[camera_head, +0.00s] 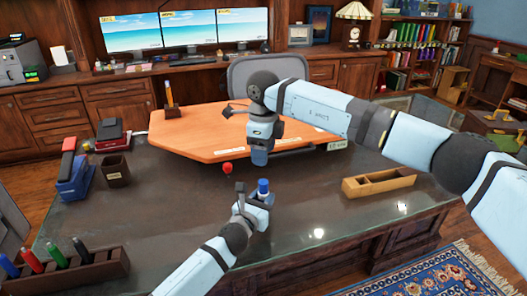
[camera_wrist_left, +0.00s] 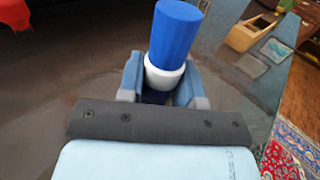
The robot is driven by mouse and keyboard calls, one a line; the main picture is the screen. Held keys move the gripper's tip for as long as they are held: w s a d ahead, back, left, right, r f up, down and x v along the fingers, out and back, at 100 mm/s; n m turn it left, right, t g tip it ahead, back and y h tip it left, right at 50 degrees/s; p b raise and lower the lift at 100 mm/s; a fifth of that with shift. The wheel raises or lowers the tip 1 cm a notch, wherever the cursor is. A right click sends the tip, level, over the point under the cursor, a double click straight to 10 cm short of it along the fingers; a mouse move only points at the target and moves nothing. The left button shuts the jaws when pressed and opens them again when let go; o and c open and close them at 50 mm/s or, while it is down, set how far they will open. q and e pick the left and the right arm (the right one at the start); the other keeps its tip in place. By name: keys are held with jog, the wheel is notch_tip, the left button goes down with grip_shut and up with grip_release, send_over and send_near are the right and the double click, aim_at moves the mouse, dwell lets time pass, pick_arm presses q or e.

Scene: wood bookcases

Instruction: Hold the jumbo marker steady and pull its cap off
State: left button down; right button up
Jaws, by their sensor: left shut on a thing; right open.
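The jumbo marker stands upright in my left gripper (camera_head: 252,196), its blue cap (camera_head: 263,187) on top. In the left wrist view the blue cap (camera_wrist_left: 175,32) sits above a white collar (camera_wrist_left: 163,76), and my left gripper (camera_wrist_left: 160,88) is shut on the marker at and below that collar. The lower body is mostly hidden by the fingers and palm.
An orange board (camera_head: 190,128) lies at the desk's back. A small red-topped object (camera_head: 227,169) stands near my left gripper.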

aim_at(264, 182)
notch_tip(264, 182, down, 11)
jog(key=n, duration=0.2)
jog(key=shift+r+n, duration=0.15)
jog(key=shift+n, duration=0.15)
jog(key=shift+c, duration=0.2)
grip_shut()
jog(key=shift+r, duration=0.25)
dwell(0.7)
jog(key=shift+r, duration=0.95)
